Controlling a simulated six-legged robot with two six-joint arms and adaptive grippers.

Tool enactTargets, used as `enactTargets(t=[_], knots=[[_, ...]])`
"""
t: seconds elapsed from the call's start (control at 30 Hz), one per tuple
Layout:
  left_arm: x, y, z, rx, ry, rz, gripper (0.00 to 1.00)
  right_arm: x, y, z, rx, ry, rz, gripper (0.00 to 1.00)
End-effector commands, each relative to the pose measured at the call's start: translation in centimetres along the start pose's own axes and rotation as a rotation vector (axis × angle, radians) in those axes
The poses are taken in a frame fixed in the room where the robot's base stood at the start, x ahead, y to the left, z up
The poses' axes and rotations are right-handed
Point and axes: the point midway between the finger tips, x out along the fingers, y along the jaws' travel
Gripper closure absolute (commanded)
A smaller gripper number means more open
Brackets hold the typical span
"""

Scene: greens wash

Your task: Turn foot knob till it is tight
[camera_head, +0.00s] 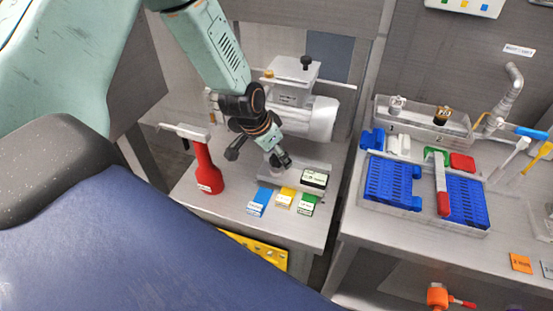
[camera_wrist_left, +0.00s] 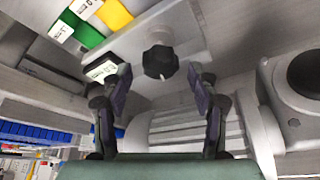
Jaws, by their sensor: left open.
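The foot knob (camera_wrist_left: 160,62) is a black lobed knob on a grey foot plate (camera_wrist_left: 188,28), seen in the left wrist view. My left gripper (camera_wrist_left: 160,84) is open, with one finger on each side of the knob in that picture. I see no finger touching the knob, and cannot judge the remaining distance. In the head view my left gripper (camera_head: 260,153) is over the bench in front of the white motor-like machine (camera_head: 322,118), and the knob is not clearly visible there. My right gripper is not in view.
A red bottle-shaped tool (camera_head: 208,168) stands left of the gripper. Blue (camera_head: 260,198), yellow (camera_head: 285,196) and green (camera_head: 308,203) labelled blocks lie at the front. A black-and-white display box (camera_head: 314,179) is close right. Another black knob (camera_head: 306,62) tops the machine.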

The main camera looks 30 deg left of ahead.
Motion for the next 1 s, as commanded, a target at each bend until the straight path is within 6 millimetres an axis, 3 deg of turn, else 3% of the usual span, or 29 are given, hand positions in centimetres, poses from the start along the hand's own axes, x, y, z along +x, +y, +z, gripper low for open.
enactTargets(t=[0.43, 1.0], knots=[[0.3, -0.01, -0.05, 0.001, 0.0, 0.0, 0.4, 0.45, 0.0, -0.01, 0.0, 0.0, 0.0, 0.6], [0.33, 0.01, 0.0, 0.001, -0.001, 0.0, 0.88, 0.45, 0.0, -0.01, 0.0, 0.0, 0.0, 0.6]])
